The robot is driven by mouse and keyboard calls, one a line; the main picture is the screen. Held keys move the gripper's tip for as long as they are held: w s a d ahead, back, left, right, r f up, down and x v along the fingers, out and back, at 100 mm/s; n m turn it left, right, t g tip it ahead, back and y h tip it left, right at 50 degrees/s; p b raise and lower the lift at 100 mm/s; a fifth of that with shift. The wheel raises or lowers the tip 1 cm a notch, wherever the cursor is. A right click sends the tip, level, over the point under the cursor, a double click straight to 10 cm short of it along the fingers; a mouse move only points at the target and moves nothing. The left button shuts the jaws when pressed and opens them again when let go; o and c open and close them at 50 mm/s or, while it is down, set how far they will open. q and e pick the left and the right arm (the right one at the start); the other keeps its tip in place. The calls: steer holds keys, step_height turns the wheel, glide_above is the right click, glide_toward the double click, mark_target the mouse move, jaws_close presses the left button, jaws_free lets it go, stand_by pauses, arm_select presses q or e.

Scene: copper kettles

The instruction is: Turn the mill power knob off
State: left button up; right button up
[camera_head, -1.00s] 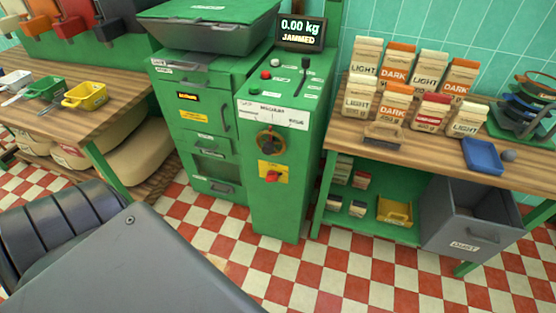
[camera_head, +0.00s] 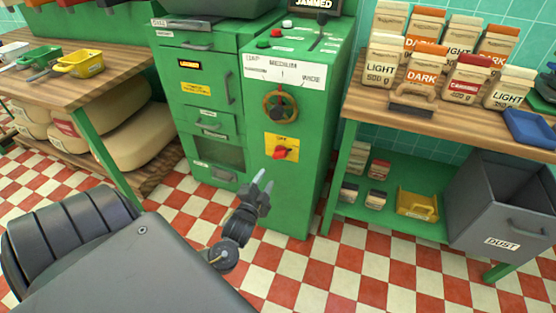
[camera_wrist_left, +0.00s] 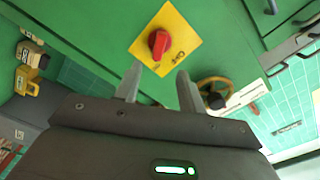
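The mill power knob (camera_head: 282,153) is red on a yellow plate (camera_head: 290,141) on the front of the green mill column (camera_head: 313,185). Its grip lies roughly sideways in the head view, with OFF lettering above it. The knob (camera_wrist_left: 158,42) and plate (camera_wrist_left: 181,28) also show in the left wrist view, just beyond the fingertips. My left gripper (camera_head: 264,182) is open and empty, below and left of the knob in the head view. Its fingers show apart in the left wrist view (camera_wrist_left: 160,75), not touching the knob. My right gripper is not in view.
A brass handwheel (camera_head: 281,106) sits above the knob. Green drawers (camera_head: 207,120) stand left of the column. A wooden table (camera_head: 430,115) with coffee bags and a grey dust bin (camera_head: 500,205) are right. Checkered floor in front is clear.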

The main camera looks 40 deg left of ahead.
mark_target(278, 158)
arm_select(q)
steer(key=b+x, duration=0.1)
steer(key=x, duration=0.6)
steer(key=shift+w+a, duration=0.1)
steer(key=shift+w, duration=0.25)
steer(key=shift+b+x, duration=0.35)
steer(key=shift+x, duration=0.7)
steer(key=shift+w+a, duration=0.25)
steer(key=shift+w, duration=0.2)
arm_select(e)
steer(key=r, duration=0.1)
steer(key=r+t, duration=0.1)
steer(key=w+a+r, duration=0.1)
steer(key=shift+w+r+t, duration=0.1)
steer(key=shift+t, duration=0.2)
arm_select(q)
jaws_close()
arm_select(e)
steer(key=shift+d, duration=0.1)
